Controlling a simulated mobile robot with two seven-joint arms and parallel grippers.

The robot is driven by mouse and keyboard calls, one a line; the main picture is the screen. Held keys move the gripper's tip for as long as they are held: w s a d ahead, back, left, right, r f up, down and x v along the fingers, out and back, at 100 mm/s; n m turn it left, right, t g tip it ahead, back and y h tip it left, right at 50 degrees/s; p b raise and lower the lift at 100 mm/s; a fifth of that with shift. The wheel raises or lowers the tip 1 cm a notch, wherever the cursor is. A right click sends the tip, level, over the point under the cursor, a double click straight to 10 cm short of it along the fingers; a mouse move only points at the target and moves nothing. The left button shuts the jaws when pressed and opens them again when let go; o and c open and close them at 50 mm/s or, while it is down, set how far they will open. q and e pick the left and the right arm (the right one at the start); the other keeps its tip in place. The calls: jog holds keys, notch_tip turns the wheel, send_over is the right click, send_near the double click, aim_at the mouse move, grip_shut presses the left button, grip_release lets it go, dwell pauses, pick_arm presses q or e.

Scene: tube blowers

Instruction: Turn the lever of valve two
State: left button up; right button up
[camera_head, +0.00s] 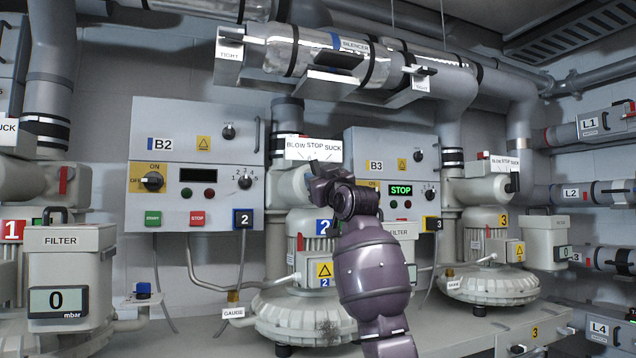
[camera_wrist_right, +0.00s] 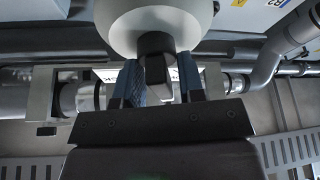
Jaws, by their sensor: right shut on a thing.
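Valve two (camera_head: 291,185) is a pale grey fitting above the blower marked 2. Its white plate (camera_head: 313,150) reads BLOW STOP SUCK. My right gripper (camera_head: 322,180) is at the valve, just below this plate, and hides the lever in the head view. In the right wrist view, the two blue-grey fingers of the right gripper (camera_wrist_right: 160,85) stand either side of a dark lever (camera_wrist_right: 155,58) and are shut on it. The pale round valve body (camera_wrist_right: 155,22) is right beyond. The lever's exact angle against the plate cannot be told. My left gripper is not in view.
Control box B2 (camera_head: 195,150) is on the wall to the left. Box B3 (camera_head: 372,150), showing STOP, is behind my right arm. Blower 2 (camera_head: 300,312) stands below the valve. A silencer pipe (camera_head: 320,55) runs overhead. A filter unit (camera_head: 70,275) is at the front left.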

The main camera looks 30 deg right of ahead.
jog(key=m+h, duration=0.1)
jog(key=m, duration=0.2)
jog(key=shift+f, duration=0.1)
jog(key=shift+d+m+h, duration=0.1)
jog(key=shift+m+h, duration=0.5)
jog(key=shift+m, duration=0.5)
jog(key=o, duration=0.6)
jog(key=shift+s, duration=0.1)
